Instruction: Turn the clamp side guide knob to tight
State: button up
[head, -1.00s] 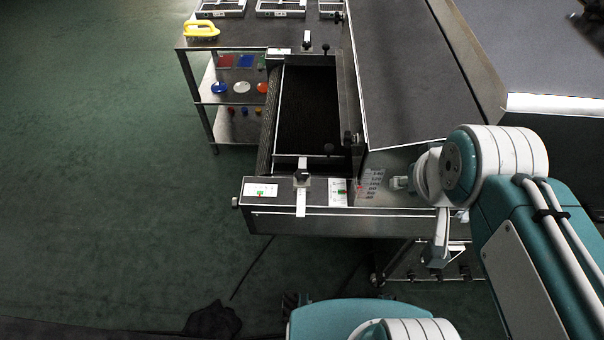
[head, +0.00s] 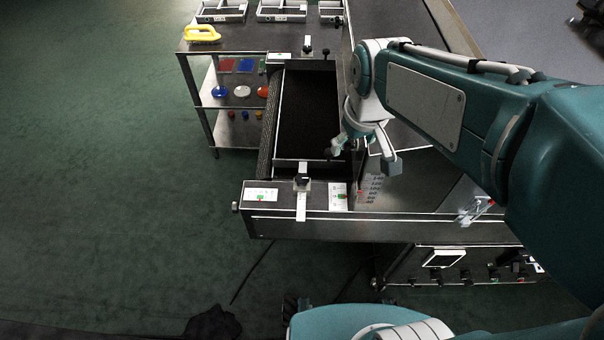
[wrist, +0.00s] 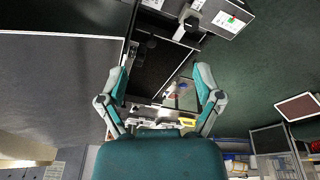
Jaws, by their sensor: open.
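Several dark knobs stand around the conveyor's belt frame; I cannot tell for certain which is the clamp side guide knob. A near black knob (head: 302,179) sits on a bracket with a pale strip at the front edge; it also shows at the top of the wrist view (wrist: 192,23). My gripper is open and empty, over the belt's right side. In the wrist view its fingers (wrist: 160,75) are spread wide.
Labels with green marks (head: 261,195) (head: 338,196) lie either side of the near bracket. A shelf with colored discs (head: 241,91) and a yellow-handled tool (head: 202,33) stand back left. Left floor is open.

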aim_at(302, 178)
jog(key=w+a+f+n+g, duration=0.35)
jog(key=w+a+f, duration=0.35)
jog(key=a+f, duration=0.3)
jog(key=shift+n+t+h, duration=0.25)
jog(key=shift+t+h, duration=0.05)
jog(key=shift+t, duration=0.15)
jog(key=f, duration=1.1)
jog(key=shift+s+d, duration=0.15)
jog(key=shift+d, duration=0.05)
jog(key=shift+r, duration=0.1)
jog(key=c, duration=1.1)
